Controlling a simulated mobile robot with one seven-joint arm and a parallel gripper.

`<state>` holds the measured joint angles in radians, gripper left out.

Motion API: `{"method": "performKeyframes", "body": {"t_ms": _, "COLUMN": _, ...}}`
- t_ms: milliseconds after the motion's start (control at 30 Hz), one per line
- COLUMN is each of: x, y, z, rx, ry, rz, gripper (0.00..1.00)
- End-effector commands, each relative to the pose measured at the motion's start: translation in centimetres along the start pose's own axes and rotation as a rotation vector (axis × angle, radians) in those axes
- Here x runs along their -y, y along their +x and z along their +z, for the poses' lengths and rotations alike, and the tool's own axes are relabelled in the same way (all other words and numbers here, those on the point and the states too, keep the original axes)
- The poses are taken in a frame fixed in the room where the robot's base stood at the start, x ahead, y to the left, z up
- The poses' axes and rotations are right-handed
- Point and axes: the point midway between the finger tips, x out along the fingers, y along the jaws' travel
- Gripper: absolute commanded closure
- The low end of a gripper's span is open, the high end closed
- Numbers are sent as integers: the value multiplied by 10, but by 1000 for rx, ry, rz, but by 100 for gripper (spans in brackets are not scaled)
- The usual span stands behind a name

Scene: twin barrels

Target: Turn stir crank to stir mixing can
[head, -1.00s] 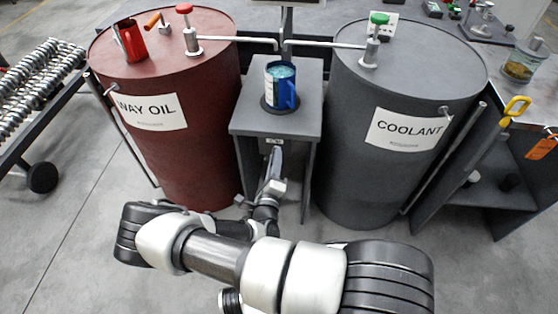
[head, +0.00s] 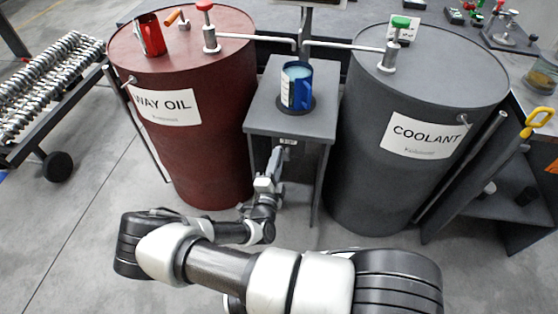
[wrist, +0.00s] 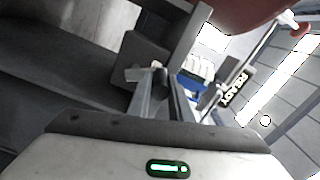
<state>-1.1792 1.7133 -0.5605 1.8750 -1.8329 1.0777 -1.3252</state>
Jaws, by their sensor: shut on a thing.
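The mixing can (head: 303,92) is a blue can with pale blue liquid inside. It stands upright on a dark round plate on top of the small grey stand (head: 262,122) between the two barrels. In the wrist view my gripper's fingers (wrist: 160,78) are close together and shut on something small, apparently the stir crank. The crank is mostly hidden by the fingers, and I cannot make out its handle or angle.
The red WAY OIL barrel (head: 190,140) stands left of the stand, and the grey COOLANT barrel (head: 385,165) stands right. Each has a valve and pipe on top. A red jug (head: 150,36) sits on the red barrel. A READY display (wrist: 235,88) shows in the wrist view.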

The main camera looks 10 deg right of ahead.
Motion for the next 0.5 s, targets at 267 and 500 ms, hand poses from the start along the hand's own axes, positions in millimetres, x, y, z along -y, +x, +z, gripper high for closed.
{"method": "performKeyframes", "body": {"t_ms": 267, "x": -2, "y": -1, "z": 3, "rx": 4, "ry": -35, "rz": 3, "gripper": 100}}
{"method": "performKeyframes", "body": {"t_ms": 500, "x": -2, "y": -1, "z": 4, "rx": 4, "ry": -35, "rz": 3, "gripper": 100}}
